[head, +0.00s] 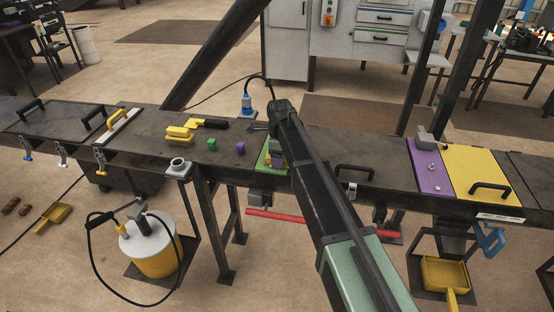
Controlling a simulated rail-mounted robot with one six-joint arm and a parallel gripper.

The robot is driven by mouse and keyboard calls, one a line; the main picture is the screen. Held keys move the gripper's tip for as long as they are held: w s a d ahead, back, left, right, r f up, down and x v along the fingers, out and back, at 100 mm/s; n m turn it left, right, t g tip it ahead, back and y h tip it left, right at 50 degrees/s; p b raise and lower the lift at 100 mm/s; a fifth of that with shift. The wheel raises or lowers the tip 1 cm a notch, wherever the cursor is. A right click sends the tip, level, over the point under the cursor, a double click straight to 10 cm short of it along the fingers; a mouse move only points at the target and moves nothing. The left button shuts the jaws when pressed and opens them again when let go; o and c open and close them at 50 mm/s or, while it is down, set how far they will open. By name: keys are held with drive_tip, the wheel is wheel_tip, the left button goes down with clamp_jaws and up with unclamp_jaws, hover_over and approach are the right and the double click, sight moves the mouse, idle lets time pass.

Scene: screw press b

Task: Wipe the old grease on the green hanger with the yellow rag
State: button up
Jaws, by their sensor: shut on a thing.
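The green hanger (262,161) appears as a green plate at the bench's front edge, left of my forearm. Its right side is hidden by my arm. My gripper (277,153) points down over this green area, mostly covered by my wrist and forearm. It is shut on a small yellowish piece, which looks like the yellow rag (281,162), low against the green part. Whether the rag touches the surface cannot be told. Old grease cannot be made out at this size.
Purple (427,172) and yellow (482,172) plates lie right. A grease drum (150,245) stands in front. A dark slanted beam (215,52) rises behind.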

drive_tip(key=shift+w+a+f, duration=0.1)
drive_tip(key=shift+w+a, duration=0.1)
drive_tip(key=shift+a, duration=1.35)
drive_tip(key=shift+w+a+r+p, duration=0.1)
drive_tip(key=shift+a+r+p, duration=0.05)
drive_tip(key=shift+r+p, duration=0.65)
drive_tip(key=shift+f, duration=0.1)
drive_tip(key=d, duration=0.2)
drive_tip(key=s+d, duration=0.1)
drive_tip(key=d, duration=0.1)
drive_tip(key=shift+d, duration=0.4)
wheel_tip(320, 180, up, 4)
drive_tip(key=p, duration=0.4)
drive_tip(key=shift+w, duration=0.1)
